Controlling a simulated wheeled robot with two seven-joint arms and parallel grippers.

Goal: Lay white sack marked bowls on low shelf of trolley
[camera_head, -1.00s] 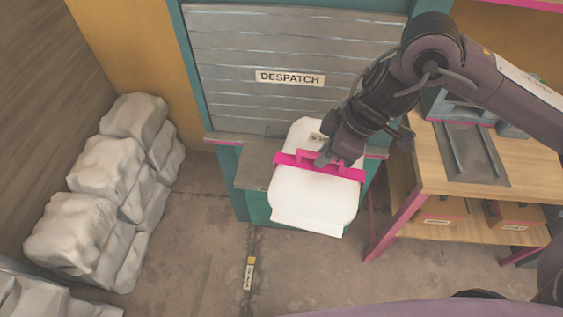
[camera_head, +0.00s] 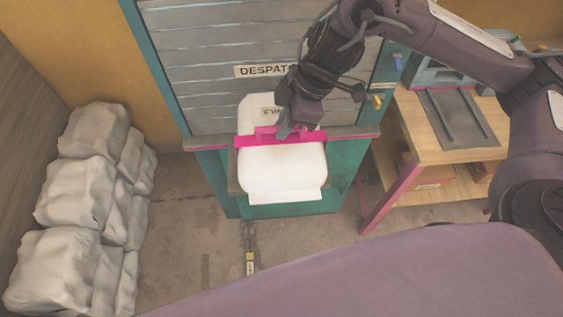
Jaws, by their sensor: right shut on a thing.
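A white sack (camera_head: 282,170) with a pink clip bar and handle (camera_head: 225,141) across it is in the middle of the head view. My right gripper (camera_head: 287,130) is shut on the pink handle and holds the sack in front of the despatch hatch. A small label on the sack is partly covered by the gripper, so its word cannot be read in full. The sack overlaps the hatch ledge in the picture; I cannot tell whether it touches it. My left gripper is not in view. No trolley can be made out.
The despatch hatch (camera_head: 215,100) has a grey slatted shutter in a teal frame. Grey-white sacks (camera_head: 75,190) are piled at the left. A wooden bench (camera_head: 430,145) with a grey press plate stands at the right. The concrete floor (camera_head: 175,230) between is clear.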

